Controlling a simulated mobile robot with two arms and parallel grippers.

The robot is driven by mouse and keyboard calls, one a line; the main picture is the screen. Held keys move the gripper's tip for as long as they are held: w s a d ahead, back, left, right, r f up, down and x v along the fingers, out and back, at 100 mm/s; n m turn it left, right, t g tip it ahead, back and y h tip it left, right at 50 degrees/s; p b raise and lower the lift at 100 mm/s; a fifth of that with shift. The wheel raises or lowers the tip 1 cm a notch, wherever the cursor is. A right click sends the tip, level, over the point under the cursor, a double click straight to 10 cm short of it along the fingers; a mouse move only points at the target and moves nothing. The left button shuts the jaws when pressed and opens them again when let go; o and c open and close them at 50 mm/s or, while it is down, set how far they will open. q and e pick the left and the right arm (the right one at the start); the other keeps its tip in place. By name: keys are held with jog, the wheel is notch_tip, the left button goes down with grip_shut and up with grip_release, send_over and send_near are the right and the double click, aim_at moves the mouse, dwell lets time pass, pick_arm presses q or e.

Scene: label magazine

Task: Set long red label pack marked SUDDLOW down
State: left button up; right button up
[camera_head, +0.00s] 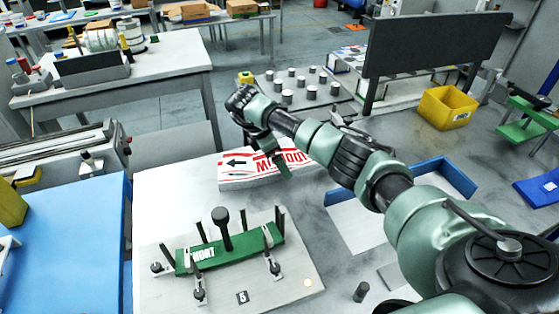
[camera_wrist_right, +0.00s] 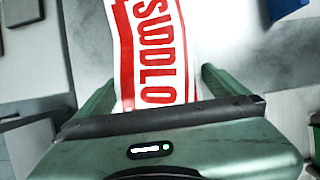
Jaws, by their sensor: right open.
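The long label pack (camera_head: 237,173) is white with red stripes, red lettering and a black arrow. It appears to lie flat on the pale tabletop at the middle of the head view, its lettering upside down there. In the right wrist view the pack (camera_wrist_right: 155,45) shows the red letters SUDDLO, the rest being hidden by the gripper body. My right gripper (camera_head: 279,163) is over the pack. In the wrist view its green fingers (camera_wrist_right: 158,90) stand apart on either side of the pack, with gaps visible. My left gripper is not in view.
A fixture plate (camera_head: 290,288) with upright posts holds a green pack (camera_head: 232,250) in front. A blue-edged tray (camera_head: 446,168) lies right of the pack, partly behind my right arm. A plate of grey pegs (camera_head: 340,97) and a yellow bin (camera_head: 446,107) stand farther back.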

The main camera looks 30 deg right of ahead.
aim_at(270, 164)
jog(key=b+v, duration=0.2)
jog(key=v, duration=0.9)
jog(key=shift+a+r+p, duration=0.1)
jog(key=shift+p, duration=0.3)
